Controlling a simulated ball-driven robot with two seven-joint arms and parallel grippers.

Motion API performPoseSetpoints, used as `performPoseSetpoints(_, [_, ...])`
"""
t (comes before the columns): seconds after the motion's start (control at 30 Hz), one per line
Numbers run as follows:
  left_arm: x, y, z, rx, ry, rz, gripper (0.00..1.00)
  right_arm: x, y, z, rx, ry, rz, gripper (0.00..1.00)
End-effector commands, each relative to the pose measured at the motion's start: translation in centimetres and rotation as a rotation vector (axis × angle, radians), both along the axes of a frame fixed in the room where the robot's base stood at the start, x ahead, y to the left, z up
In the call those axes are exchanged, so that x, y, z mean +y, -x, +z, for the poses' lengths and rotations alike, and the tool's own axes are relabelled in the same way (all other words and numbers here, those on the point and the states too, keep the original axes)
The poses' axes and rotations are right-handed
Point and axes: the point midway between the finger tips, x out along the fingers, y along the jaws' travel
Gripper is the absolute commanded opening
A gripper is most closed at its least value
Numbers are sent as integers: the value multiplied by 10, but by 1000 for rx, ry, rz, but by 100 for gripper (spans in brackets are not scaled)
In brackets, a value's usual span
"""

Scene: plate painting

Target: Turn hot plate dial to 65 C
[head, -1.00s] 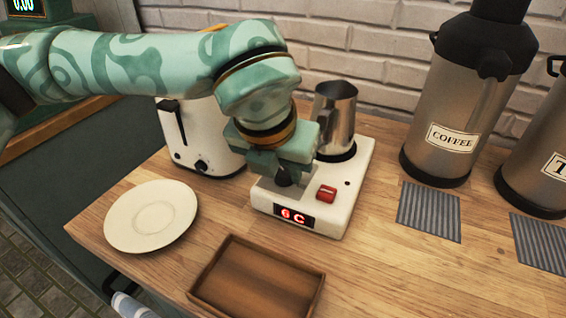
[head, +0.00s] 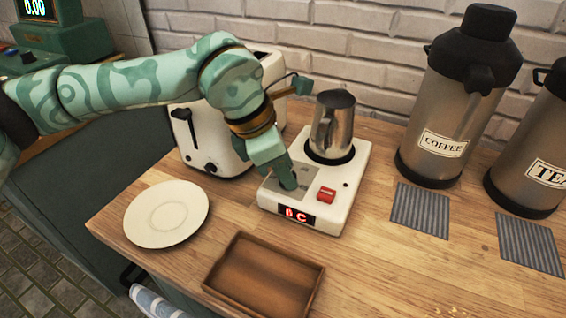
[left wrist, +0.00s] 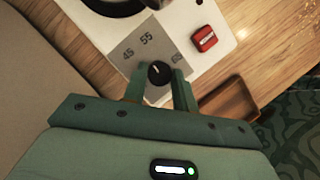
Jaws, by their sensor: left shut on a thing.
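The white hot plate (head: 330,222) stands on the wooden counter, with a steel pitcher (head: 333,125) on its round black burner. Its front display (head: 296,215) reads 0 C in red. The black dial (left wrist: 159,73) shows in the left wrist view, on a grey panel (left wrist: 140,48) marked 45, 55 and a partly legible 65. The dial's white mark points up and slightly left in that view. My left gripper (head: 290,186) is shut on the dial, with one finger on each side; it also shows in the left wrist view (left wrist: 160,85). My right gripper is not in view.
A red switch (head: 326,195) sits right of the dial. A white toaster (head: 205,140) stands behind my left arm. A cream plate (head: 166,213) and a brown wooden tray (head: 240,245) lie in front. Coffee (head: 455,110) and tea (head: 540,150) dispensers stand at right.

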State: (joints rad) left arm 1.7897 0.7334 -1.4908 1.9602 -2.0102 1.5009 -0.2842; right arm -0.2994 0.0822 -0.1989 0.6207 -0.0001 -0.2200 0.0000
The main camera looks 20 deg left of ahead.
Motion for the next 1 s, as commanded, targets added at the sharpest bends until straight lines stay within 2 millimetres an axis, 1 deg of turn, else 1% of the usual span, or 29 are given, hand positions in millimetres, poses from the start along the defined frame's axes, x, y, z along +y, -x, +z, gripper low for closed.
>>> performPoseSetpoints(0.03, [1,0,3,1,0,-39,5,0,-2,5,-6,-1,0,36])
performPoseSetpoints(0.1, [1,-1,3,0,-1,-106,5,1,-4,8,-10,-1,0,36])
performPoseSetpoints(0.5, [1,-4,2,0,-1,-485,5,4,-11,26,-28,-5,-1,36])
performPoseSetpoints(0.7, [1,-5,1,1,-2,-677,5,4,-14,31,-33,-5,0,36])
performPoseSetpoints(1.0, [0,-8,0,1,-2,-957,5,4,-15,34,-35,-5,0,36])
